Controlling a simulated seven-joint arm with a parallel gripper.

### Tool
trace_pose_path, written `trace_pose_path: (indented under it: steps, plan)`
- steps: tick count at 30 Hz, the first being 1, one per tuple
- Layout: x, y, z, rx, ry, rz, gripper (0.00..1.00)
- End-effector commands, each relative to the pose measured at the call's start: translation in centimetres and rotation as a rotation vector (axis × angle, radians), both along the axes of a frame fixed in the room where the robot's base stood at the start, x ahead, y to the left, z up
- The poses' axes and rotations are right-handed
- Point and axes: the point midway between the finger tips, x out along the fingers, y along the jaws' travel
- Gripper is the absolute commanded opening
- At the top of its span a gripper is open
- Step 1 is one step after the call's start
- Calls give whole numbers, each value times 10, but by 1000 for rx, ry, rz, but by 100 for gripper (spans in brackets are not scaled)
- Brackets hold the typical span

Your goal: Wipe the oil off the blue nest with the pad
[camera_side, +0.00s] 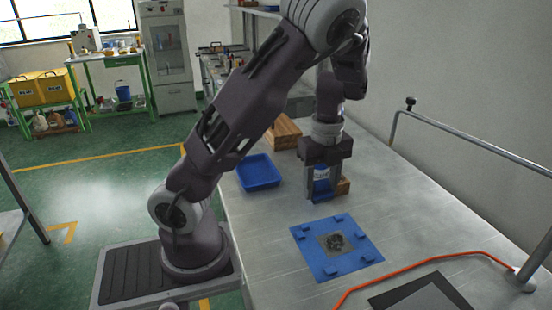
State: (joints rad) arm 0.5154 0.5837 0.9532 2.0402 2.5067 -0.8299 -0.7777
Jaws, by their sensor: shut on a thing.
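The blue nest (302,236) is a flat blue square plate on the grey table, with small raised blue blocks around a greyish middle. A dark, shiny patch of oil (335,242) lies at its centre. My gripper (321,192) points down just behind the nest, apart from it. It is shut on a small blue thing with a pale label, which looks like the pad (321,173); the fingers partly hide it. I cannot tell whether its underside touches the table.
A wooden block (343,186) stands right behind my gripper. A blue tray (259,172) and a wooden box (283,133) are further back. An orange cable (420,265) and a dark-edged panel (420,296) lie in front of the nest. A metal rail (470,140) runs along the right.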

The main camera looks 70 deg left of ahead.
Motion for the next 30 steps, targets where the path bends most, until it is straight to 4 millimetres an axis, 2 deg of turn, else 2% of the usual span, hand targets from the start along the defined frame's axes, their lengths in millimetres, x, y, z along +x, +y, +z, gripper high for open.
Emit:
trace_pose_path:
  steps: [1,4,6,9,17,30]
  plan:
    - [10,-20,-10,-1,5,-9,17]
    - [24,-54,-28,-7,6,-4,17]
    - [29,-70,-36,-11,8,1,17]
    - [32,-82,-43,-15,9,4,17]
    - [33,-84,-52,-17,8,9,17]
    - [32,-84,-91,-17,10,9,17]
